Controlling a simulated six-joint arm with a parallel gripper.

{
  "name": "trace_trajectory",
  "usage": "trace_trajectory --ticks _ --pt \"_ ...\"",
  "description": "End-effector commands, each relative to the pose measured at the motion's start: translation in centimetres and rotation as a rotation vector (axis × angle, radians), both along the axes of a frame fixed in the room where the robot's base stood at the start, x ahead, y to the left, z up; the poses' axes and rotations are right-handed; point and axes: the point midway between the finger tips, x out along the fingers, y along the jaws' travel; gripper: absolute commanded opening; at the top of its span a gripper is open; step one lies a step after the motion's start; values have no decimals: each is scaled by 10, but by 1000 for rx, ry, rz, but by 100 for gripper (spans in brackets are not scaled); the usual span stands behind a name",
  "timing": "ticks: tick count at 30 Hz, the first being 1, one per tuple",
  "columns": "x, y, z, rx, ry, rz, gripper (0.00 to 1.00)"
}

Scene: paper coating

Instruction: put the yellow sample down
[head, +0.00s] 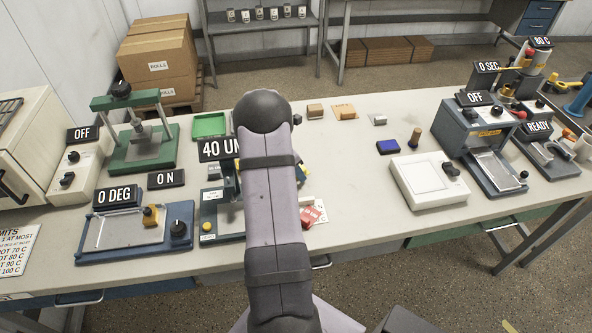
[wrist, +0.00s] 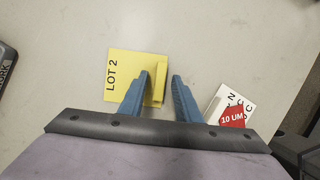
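The yellow sample, marked LOT 2 (wrist: 120,72), lies on the pale bench top in the wrist view. A narrow upright yellow grip stands at its right edge. My gripper (wrist: 161,78) is open, with its two blue fingers apart. Only a small patch of yellow shows beside the arm.
A white card with a red 10 UM tag (wrist: 232,116) lies to the right of my gripper. A dark object sits at the wrist view's left edge.

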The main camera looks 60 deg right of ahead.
Motion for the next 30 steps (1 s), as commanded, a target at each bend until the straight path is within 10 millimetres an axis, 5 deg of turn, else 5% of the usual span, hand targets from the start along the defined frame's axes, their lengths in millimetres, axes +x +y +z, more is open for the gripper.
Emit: trace_trajectory --ticks 8,30 --pt "3 3 13 -3 -3 2 30" --pt "17 41 110 -1 0 0 30"
